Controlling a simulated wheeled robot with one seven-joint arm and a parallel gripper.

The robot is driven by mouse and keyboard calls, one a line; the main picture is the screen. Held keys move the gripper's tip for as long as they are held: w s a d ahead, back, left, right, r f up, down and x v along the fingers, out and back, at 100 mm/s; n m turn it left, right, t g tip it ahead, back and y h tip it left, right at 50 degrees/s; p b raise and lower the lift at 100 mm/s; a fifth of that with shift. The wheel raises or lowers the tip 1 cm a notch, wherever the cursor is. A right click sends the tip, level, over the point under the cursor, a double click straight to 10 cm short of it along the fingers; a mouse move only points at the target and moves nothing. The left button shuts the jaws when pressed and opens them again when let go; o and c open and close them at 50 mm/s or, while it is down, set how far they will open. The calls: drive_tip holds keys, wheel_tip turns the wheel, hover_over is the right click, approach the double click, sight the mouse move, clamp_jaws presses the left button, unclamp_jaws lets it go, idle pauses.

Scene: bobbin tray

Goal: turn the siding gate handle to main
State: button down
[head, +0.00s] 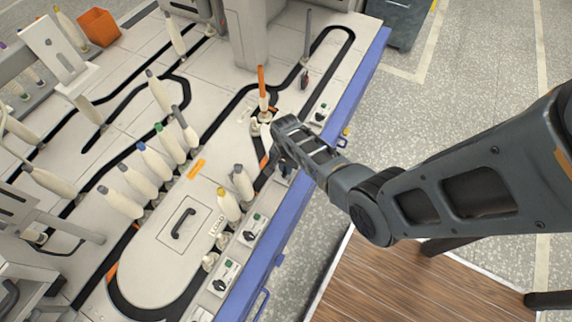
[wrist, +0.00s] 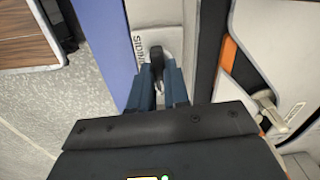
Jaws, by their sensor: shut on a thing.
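The siding gate handle (wrist: 157,56) is a small black lever on a light plate in the wrist view. Printed letters of a siding label (wrist: 138,44) show beside it, partly cut off by my gripper. My gripper (wrist: 158,80) is shut on the handle, with one blue-grey finger on each side of it. In the head view my gripper (head: 284,168) reaches down at the tray's right edge, and the wrist hides the handle there. An orange strip (wrist: 229,54) lies by the track to the right in the wrist view.
Several cream bobbins stand on the tray, including a yellow-topped one (head: 228,206) left of my gripper. An orange box (head: 99,27) is at the back left.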

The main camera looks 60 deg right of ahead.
drive_tip(key=shift+m, duration=0.6)
drive_tip(key=c, duration=1.1)
unclamp_jaws()
wheel_tip(320, 180, up, 8)
drive_tip(key=p, duration=0.3)
drive_tip(key=shift+f, duration=0.1)
